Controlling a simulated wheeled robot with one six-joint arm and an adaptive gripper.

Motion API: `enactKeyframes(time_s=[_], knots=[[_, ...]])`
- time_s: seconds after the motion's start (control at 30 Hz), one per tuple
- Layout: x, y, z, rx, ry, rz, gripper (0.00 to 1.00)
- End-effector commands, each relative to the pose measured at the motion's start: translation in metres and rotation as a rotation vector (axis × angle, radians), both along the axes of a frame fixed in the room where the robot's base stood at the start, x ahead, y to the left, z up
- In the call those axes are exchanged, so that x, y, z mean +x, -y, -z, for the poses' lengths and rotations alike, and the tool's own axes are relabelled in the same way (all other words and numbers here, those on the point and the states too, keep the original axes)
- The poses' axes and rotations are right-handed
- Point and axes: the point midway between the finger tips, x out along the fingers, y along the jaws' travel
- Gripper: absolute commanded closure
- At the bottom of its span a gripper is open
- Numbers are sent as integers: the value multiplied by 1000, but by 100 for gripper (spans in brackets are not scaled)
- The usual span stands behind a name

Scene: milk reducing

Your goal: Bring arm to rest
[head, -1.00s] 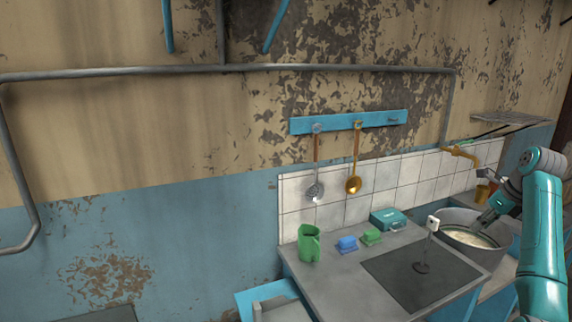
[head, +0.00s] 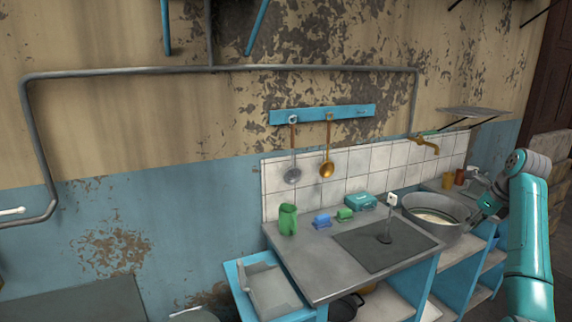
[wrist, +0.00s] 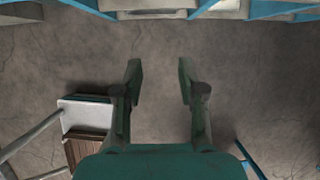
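My arm (head: 530,235) stands bent at the right edge of the head view. In the wrist view my gripper (wrist: 159,76) points down over bare floor, with its two fingers apart and nothing between them. In the head view the gripper end (head: 488,203) appears beside the right rim of a big metal pot (head: 455,228), but the wrist view shows no pot under it. The pot holds pale, milky liquid (head: 432,217).
A chair (wrist: 88,118) stands left of the gripper in the wrist view. Shelf edges (wrist: 150,10) line the top. Floor (wrist: 240,85) between is clear.

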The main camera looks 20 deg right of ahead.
Motion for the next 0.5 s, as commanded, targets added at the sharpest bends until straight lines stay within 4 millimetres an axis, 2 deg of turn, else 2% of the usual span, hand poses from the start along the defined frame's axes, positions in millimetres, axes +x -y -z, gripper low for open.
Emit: enactKeyframes(time_s=[0.27, 0.5], knots=[[12, -15, 38, -37, 20, -61, 60], [25, -38, 88, -95, 49, -148, 60]])
